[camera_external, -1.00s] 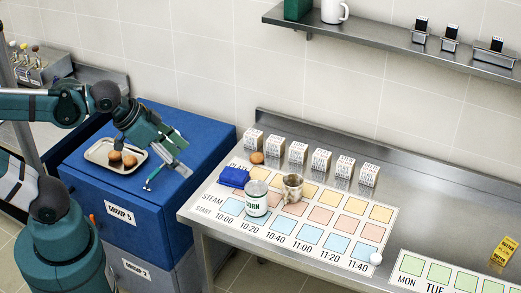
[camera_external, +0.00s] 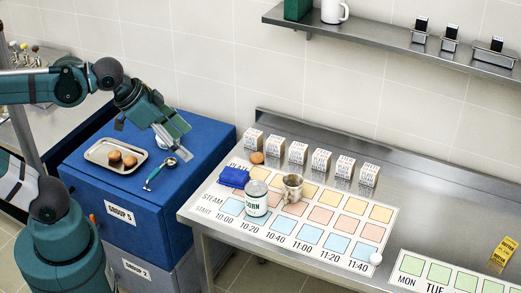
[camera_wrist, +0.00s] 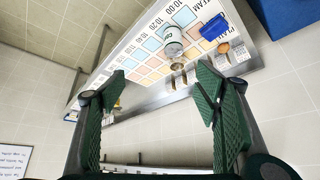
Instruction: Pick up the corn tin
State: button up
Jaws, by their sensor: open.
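The corn tin (camera_external: 257,198) is a white can with dark green lettering. It stands upright on the printed chart on the steel counter, just left of a metal cup (camera_external: 292,187). In the wrist view the tin (camera_wrist: 174,42) shows near the top centre, beyond my fingers and some distance away. My gripper (camera_external: 180,147) is above the blue cabinet, left of the counter and well apart from the tin. Its green fingers (camera_wrist: 160,82) are spread wide with nothing between them.
A blue cloth-like block (camera_external: 234,177) lies left of the tin, with a brown egg-like item (camera_external: 257,157) behind. Several white cartons (camera_external: 321,161) line the counter's back. A tray (camera_external: 103,151) and a scoop (camera_external: 160,174) lie on the blue cabinet (camera_external: 195,185). A shelf (camera_external: 380,38) hangs above.

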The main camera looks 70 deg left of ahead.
jog(key=shift+w+r+m, duration=0.6)
jog(key=shift+w+m, duration=0.1)
jog(key=shift+w, duration=0.45)
jog(key=m+g, duration=0.7)
jog(key=m, duration=0.5)
send_over(257, 188)
jog(key=f, duration=0.2)
notch_tip(257, 188, down, 27)
jog(key=shift+a+f+p, duration=0.1)
jog(key=shift+p, duration=0.25)
jog(key=shift+f, duration=1.2)
jog(key=shift+f, duration=0.1)
jog(key=shift+s+f, duration=0.1)
jog(key=shift+f, duration=2.45)
